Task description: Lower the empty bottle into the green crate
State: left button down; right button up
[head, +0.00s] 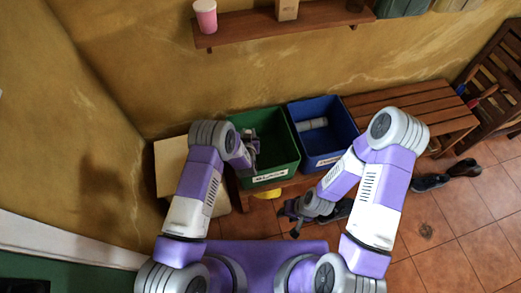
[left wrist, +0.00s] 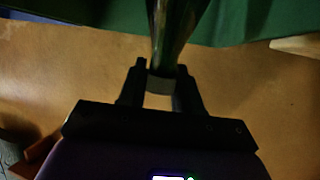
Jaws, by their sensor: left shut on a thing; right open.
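The green crate (head: 282,176) stands on a low wooden bench, with a white label on its front wall. My left gripper (head: 251,150) is at the left part of this crate, over its opening. In the left wrist view my left gripper (left wrist: 160,88) is shut on the dark, shiny bottle (left wrist: 175,32), which extends away past the fingertips. Green crate surface (left wrist: 245,22) shows behind it there. In the head view the bottle is mostly hidden by the gripper, so its depth in the crate is unclear. My right gripper (head: 296,220) is open and empty, low in front of the bench.
A blue crate (head: 325,164) stands right of the green one, with a pale cylinder (head: 312,124) inside. A wall shelf (head: 260,27) above holds a pink cup (head: 205,15) and a carton (head: 287,9). A slatted bench (head: 405,105) and dark shoes (head: 430,182) are at right.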

pick_arm(q)
jog(key=shift+f, duration=0.45)
dwell(0.5)
jog(key=c, duration=0.7)
grip_release()
notch_tip(320, 180, up, 31)
jog(key=s+a+p, duration=0.2)
jog(key=p, duration=0.3)
jog(key=shift+s+a+r, duration=0.2)
jog(key=shift+s+a, duration=0.1)
jog(key=shift+s, duration=0.05)
